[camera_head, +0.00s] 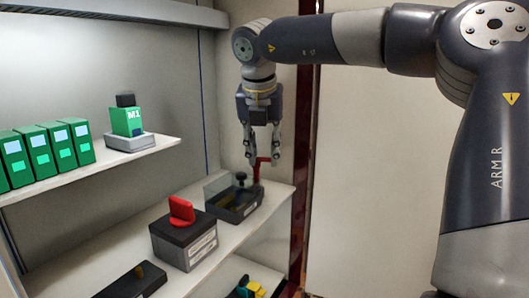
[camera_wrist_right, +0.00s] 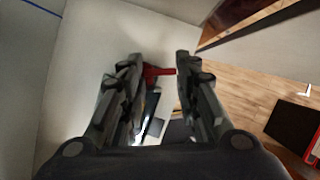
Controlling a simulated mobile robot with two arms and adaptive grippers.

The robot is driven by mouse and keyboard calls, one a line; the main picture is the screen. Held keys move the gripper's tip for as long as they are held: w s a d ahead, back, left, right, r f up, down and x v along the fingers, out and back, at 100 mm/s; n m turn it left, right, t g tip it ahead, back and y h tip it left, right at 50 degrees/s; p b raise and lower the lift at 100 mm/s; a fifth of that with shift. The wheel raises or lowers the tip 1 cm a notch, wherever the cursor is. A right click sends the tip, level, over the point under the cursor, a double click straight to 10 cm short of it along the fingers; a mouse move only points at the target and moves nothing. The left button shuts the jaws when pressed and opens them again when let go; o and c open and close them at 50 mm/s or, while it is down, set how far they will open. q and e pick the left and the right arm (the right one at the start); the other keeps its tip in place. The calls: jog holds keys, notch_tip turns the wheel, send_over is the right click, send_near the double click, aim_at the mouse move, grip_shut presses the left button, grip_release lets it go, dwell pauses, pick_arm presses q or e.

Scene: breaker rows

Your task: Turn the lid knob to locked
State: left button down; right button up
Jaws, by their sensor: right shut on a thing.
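A dark box (camera_head: 236,208) with a see-through lid (camera_head: 215,187) stands on the lower shelf. A small black knob (camera_head: 241,177) shows on it. My right gripper (camera_head: 263,157) points down just behind the box's right end. Its fingers are shut on a red handle-like part (camera_head: 257,173), which reaches down towards the box's back right corner. In the right wrist view the red part (camera_wrist_right: 158,70) lies between the fingertips (camera_wrist_right: 157,62). Whether it joins the box, and any lock marking, I cannot tell. My left gripper is not in view.
A grey box with a red rotary handle (camera_head: 182,210) stands to the left on the same shelf (camera_head: 125,240). Green breakers (camera_head: 38,150) and a green M1 unit (camera_head: 126,122) stand on the upper shelf (camera_head: 100,166). A dark red post (camera_head: 300,200) borders the right side.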

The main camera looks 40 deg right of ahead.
jog(key=shift+a+r+m+g+h+p, duration=0.15)
jog(key=shift+m+g+p, duration=0.1)
jog(key=shift+m, duration=0.5)
jog(key=shift+a+f+m+g+h+p, duration=0.1)
jog(key=shift+m+g+p, duration=0.1)
jog(key=shift+m, duration=0.5)
jog(key=shift+a+r+m+g+h+p, duration=0.15)
jog(key=shift+m+g+p, duration=0.1)
jog(key=shift+m, duration=0.5)
jog(key=shift+f, duration=0.1)
jog(key=o, duration=1.1)
jog(key=shift+c, duration=0.2)
jog(key=v, duration=1.2)
jog(key=shift+w, duration=0.1)
